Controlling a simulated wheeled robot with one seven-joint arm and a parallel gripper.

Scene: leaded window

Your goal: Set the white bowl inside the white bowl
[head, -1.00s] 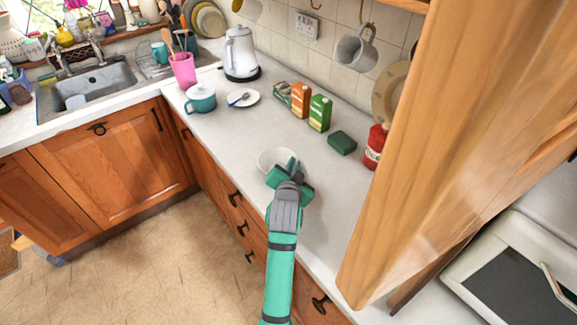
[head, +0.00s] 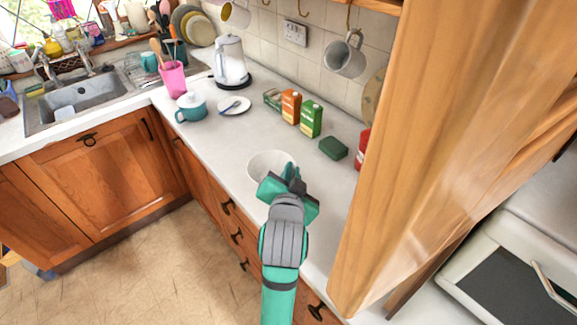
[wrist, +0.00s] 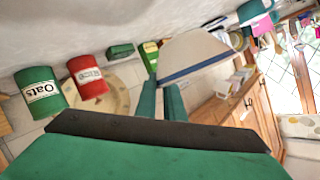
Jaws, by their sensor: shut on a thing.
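A white bowl (head: 263,163) shows in the head view just beyond my gripper (head: 286,176), over the near part of the counter. My gripper covers its near right side. In the wrist view the white bowl (wrist: 198,52), with a blue band along its rim, is at the tips of my gripper (wrist: 161,88). My gripper is shut on this bowl's edge. The gap between the bowl and the counter is hard to judge.
A wooden cabinet door (head: 430,130) fills the right side. An oats tin (wrist: 42,92) shows in the wrist view.

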